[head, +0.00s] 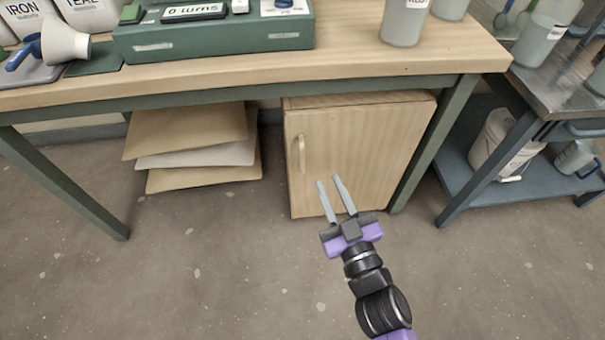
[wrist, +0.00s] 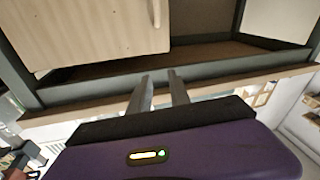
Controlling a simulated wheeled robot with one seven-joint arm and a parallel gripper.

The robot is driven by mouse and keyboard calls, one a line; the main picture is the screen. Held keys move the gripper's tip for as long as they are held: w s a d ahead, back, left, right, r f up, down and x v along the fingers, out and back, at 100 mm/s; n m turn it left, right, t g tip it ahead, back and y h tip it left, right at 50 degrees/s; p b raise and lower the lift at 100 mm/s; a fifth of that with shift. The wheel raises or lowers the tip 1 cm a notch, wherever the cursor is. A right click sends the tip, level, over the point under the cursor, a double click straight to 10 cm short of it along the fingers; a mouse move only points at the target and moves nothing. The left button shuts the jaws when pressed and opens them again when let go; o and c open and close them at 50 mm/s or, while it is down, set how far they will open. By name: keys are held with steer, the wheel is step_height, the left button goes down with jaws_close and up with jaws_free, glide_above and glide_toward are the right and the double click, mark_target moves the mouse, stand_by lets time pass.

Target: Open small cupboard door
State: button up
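The small cupboard (head: 358,150) is pale wood and stands under the workbench. Its door looks shut in the head view. A pale vertical bar handle (head: 301,155) is near the door's left edge. In the wrist view the door (wrist: 95,35) fills the upper left, with part of the handle (wrist: 154,13) at the top edge. My gripper (head: 329,181) is in front of the door's lower part, to the right of and below the handle in the picture. Its two fingers (wrist: 160,84) are apart with nothing between them, and they do not touch the handle.
The wooden workbench (head: 350,62) spans above the cupboard, with a green leg (head: 435,140) close on its right. A blue-grey cart (head: 520,175) is at the right. The floor (head: 220,260) in front is clear.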

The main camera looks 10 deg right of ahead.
steer(key=b, duration=0.5)
glide_toward(303, 160)
step_height(303, 160, up, 4)
steer(key=w+a, duration=0.1)
steer(key=w, duration=0.2)
steer(key=shift+w+a+f+m+g+h, duration=0.15)
steer(key=shift+w+f+m, duration=0.3)
steer(key=shift+w, duration=0.8)
steer(key=shift+w+a+f+m+g+h, duration=0.1)
steer(key=shift+w+a+f+m+g, duration=0.15)
steer(key=shift+w+f, duration=0.7)
steer(key=shift+w+a+f+m+g+h, duration=0.15)
steer(key=shift+w+m, duration=0.25)
steer(key=shift+w, duration=1.1)
steer(key=shift+c, duration=0.4)
jaws_close()
